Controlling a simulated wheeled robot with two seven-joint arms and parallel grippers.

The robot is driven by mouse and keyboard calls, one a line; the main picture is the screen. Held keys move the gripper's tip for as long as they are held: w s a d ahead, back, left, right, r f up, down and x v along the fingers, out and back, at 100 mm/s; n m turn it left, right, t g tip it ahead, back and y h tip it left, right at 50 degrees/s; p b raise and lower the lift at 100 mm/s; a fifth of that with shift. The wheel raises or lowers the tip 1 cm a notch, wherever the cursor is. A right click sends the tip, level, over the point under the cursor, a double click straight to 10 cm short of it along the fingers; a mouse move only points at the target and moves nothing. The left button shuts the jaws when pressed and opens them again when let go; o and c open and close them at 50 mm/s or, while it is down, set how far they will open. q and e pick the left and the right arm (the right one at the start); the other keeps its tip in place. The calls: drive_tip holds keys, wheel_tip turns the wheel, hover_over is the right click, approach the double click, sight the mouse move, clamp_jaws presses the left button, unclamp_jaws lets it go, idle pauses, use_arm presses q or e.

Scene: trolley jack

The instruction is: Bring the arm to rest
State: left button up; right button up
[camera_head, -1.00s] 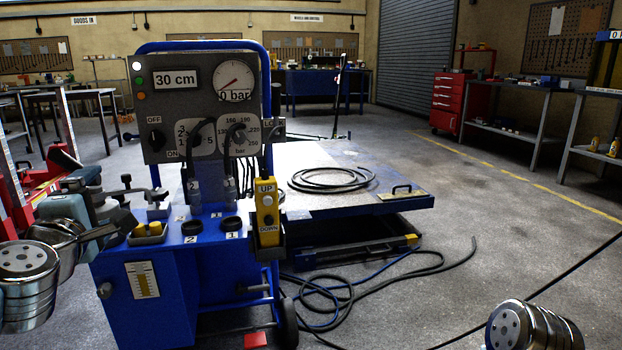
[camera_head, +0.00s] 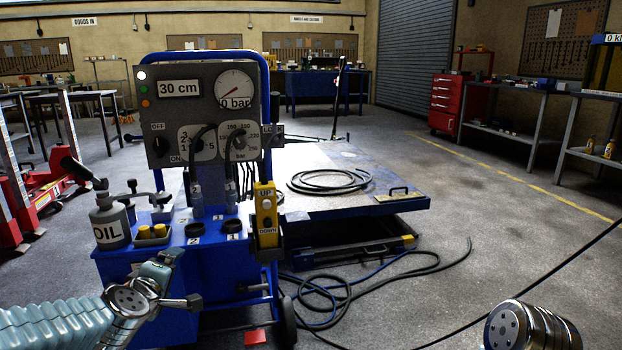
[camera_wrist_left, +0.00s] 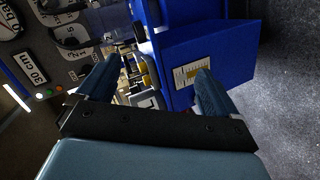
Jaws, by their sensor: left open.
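My left arm (camera_head: 60,322) reaches in low from the left in the head view, its metal wrist (camera_head: 132,298) in front of the blue pump trolley (camera_head: 225,270). The left gripper (camera_wrist_left: 155,90) is open and empty in the left wrist view, its two blue fingers wide apart. In the head view the wrist covers part of the trolley's front. Only a metal joint of my right arm (camera_head: 530,326) shows at the bottom right; its gripper is out of view.
An oil can (camera_head: 110,222) stands upright on the trolley's left end. The yellow UP/DOWN pendant (camera_head: 266,213) hangs at its right. Hoses (camera_head: 350,292) lie on the floor beside the low lift table (camera_head: 350,205). Open floor lies to the right.

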use_arm(q)
drive_tip(key=s+d+f+m+g+h+p, duration=0.1)
drive_tip(key=s+d+f+m+g, duration=0.15)
drive_tip(key=f, duration=0.55)
drive_tip(key=s+d+f+m+g+h+p, duration=0.15)
drive_tip(key=d+f, duration=0.25)
drive_tip(key=f, duration=0.4)
drive_tip(key=s+d+f+m+g+h+p, duration=0.1)
drive_tip(key=s+d+f+m+g+p, duration=0.15)
drive_tip(key=f, duration=0.55)
drive_tip(key=s+d+f+m+g+h+p, duration=0.1)
drive_tip(key=s+d+f+m+g, duration=0.2)
drive_tip(key=s+f, duration=0.3)
drive_tip(key=s+d+f+m+g+h+p, duration=0.1)
drive_tip(key=s+d+f+m+g, duration=0.2)
drive_tip(key=s, duration=0.8)
wheel_tip(320, 180, down, 4)
drive_tip(key=shift+s+d+r+m, duration=0.1)
drive_tip(key=shift+s+d+m, duration=0.3)
drive_tip(key=shift+d, duration=0.8)
drive_tip(key=shift+g, duration=0.25)
